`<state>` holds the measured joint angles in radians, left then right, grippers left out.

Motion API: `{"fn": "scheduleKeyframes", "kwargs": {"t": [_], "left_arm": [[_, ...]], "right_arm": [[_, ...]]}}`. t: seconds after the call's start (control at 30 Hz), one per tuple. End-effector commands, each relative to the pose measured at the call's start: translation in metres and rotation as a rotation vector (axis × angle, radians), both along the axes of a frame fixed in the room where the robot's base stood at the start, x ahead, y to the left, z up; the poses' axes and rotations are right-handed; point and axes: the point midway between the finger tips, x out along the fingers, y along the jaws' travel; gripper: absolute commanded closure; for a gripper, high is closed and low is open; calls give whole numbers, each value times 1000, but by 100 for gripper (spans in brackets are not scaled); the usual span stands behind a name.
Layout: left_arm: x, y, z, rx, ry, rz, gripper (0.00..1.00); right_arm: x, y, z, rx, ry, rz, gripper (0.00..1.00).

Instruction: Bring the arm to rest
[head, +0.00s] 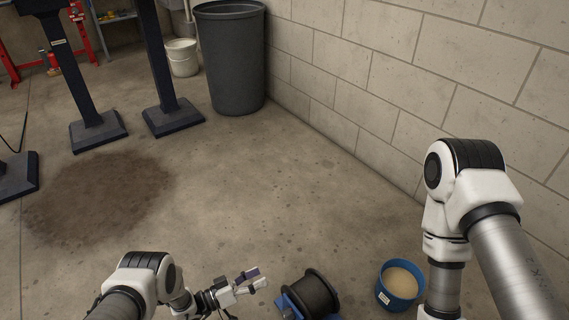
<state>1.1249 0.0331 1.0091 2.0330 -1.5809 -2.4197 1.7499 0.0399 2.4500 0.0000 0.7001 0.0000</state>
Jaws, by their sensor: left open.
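My left gripper (252,281) is at the bottom centre of the head view, at the end of my white and black left arm (145,280). Its fingers are apart and point right, with nothing between them. It is to the left of a black spool on a blue base (313,294) and looks apart from it. My right arm (462,200) stands bent at the right, its forearm pointing down. My right gripper is out of the picture below the bottom edge.
A blue tub (401,284) with tan contents sits beside my right arm. A block wall (390,75) runs along the right. A grey bin (232,60), a white bucket (183,60) and dark posts (160,70) stand at the back. The middle floor is clear, with a dark stain.

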Motion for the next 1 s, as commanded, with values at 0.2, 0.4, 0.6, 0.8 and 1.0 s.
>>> {"fn": "scheduleKeyframes", "kwargs": {"t": [0.2,0.4,0.6,0.8,1.0], "left_arm": [[-109,-5,9,395,590,-424,29],[-262,88,26,997,1088,-561,29],[-335,174,54,1455,1141,-308,29],[-327,173,61,1389,1059,52,29],[-290,168,88,1191,1105,393,29]], "right_arm": [[0,0,0,0,0,0,35],[0,0,0,0,0,0,35],[0,0,0,0,0,0,35],[0,0,0,0,0,0,35],[-1,0,29,0,2,0,35]]}}
